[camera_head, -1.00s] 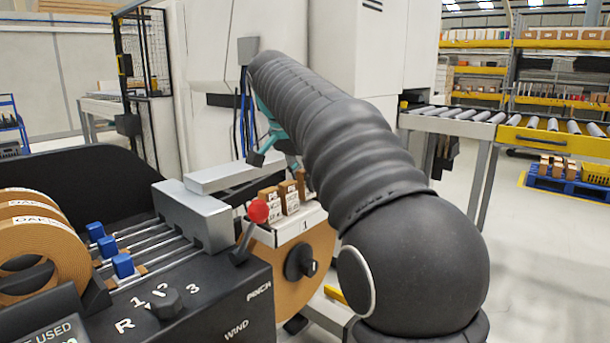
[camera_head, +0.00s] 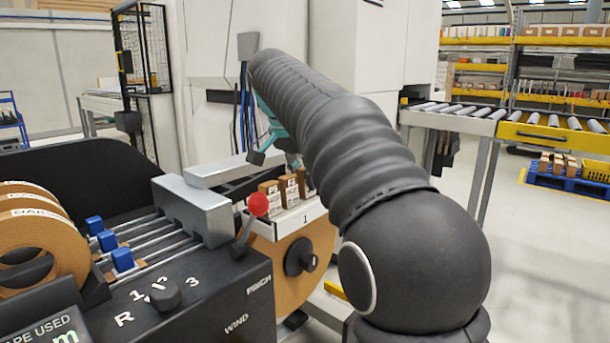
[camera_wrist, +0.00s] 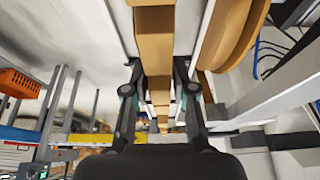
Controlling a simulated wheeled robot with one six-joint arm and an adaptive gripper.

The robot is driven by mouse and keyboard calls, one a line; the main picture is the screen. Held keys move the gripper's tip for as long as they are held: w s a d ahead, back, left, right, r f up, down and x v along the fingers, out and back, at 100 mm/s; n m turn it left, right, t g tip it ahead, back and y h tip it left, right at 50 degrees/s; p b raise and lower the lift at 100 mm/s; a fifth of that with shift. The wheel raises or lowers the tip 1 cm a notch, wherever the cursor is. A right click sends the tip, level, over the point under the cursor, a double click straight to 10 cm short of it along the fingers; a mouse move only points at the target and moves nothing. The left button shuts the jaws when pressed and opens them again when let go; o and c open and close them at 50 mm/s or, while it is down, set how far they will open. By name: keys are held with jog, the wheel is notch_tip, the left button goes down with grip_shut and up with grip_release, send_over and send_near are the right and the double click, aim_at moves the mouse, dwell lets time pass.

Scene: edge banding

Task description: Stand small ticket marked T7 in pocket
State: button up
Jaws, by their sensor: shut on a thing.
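Several small brown tickets with white labels (camera_head: 289,191) stand in a row in a white holder marked 1 (camera_head: 306,218), in front of the grey machine block. Their print is too small to read, so I cannot tell which is T7. My gripper (camera_wrist: 160,85) shows in the wrist view with a finger on each side of a row of brown pieces (camera_wrist: 155,45). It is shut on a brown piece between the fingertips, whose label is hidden. In the head view the gripper shows only partly behind my arm, close above the tickets.
A red-knobbed lever (camera_head: 257,205) stands just left of the holder. A large brown roll (camera_head: 290,265) is below it. Tape rolls (camera_head: 40,235) and blue clips (camera_head: 122,260) are at left. A roller conveyor (camera_head: 450,112) is at back right.

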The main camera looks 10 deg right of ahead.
jog(key=shift+f, duration=0.2)
jog(key=o, duration=1)
jog(key=shift+c, duration=0.2)
jog(key=shift+r, duration=0.15)
jog(key=v, duration=1)
jog(key=shift+a+r, duration=0.1)
jog(key=shift+r, duration=0.3)
jog(key=shift+s+a+r, duration=0.1)
jog(key=shift+s+r, duration=0.05)
jog(key=shift+r, duration=0.25)
jog(key=shift+s, duration=0.2)
jog(key=s+d+f+n+t+y, duration=0.1)
jog(key=s+f+n, duration=0.4)
jog(key=s+f, duration=0.8)
jog(key=s+d+f+n+t+y, duration=0.1)
jog(key=s+f+n, duration=0.4)
jog(key=s+f, duration=0.9)
notch_tip(320, 180, down, 4)
jog(key=shift+d+n+t+y, duration=0.3)
jog(key=shift+d+t+y, duration=0.1)
jog(key=shift+d+y, duration=0.5)
